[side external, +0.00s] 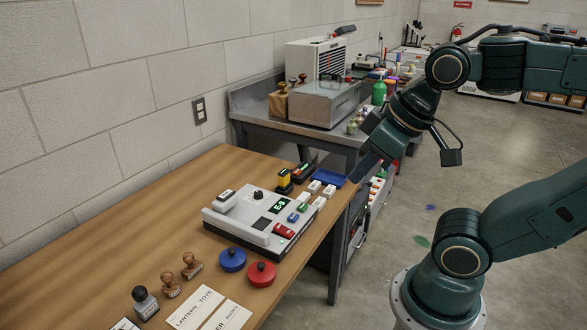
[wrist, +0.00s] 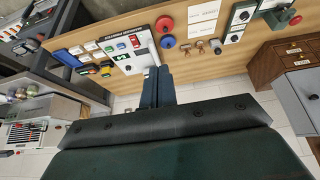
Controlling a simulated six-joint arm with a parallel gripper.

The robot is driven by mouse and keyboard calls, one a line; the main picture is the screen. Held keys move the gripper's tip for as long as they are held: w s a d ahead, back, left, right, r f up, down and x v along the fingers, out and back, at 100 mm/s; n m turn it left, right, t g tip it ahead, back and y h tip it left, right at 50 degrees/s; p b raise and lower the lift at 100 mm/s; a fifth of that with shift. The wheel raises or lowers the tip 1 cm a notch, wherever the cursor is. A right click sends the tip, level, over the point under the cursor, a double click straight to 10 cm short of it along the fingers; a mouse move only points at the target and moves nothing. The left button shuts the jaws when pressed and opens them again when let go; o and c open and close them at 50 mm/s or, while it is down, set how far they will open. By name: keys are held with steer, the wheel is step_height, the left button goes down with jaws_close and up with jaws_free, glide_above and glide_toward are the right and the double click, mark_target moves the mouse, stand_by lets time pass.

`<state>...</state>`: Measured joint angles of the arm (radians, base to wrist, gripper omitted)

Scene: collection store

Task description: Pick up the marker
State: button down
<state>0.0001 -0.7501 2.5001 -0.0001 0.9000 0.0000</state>
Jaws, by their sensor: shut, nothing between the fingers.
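I cannot pick out a marker for certain in either view; the small things on the wooden table (side external: 110,235) are too small to tell. My gripper (side external: 366,168) is in the air by the table's far right corner in the side view. In the wrist view, my gripper (wrist: 158,72) has its two fingers together, shut and empty, with the table beyond the tips. A white console (side external: 250,232) with a screen and coloured buttons stands on the table, and it also shows in the wrist view (wrist: 120,48).
A blue pot (side external: 232,260) and a red pot (side external: 261,274) stand before the console, with wooden stamps (side external: 191,265) and label cards (side external: 195,306) nearer. A blue tray (side external: 328,178) lies at the far end. A metal bench (side external: 300,132) stands behind. The table's left side is clear.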

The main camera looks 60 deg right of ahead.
steer(key=c, duration=1)
jaws_free()
steer(key=shift+c, duration=0.2)
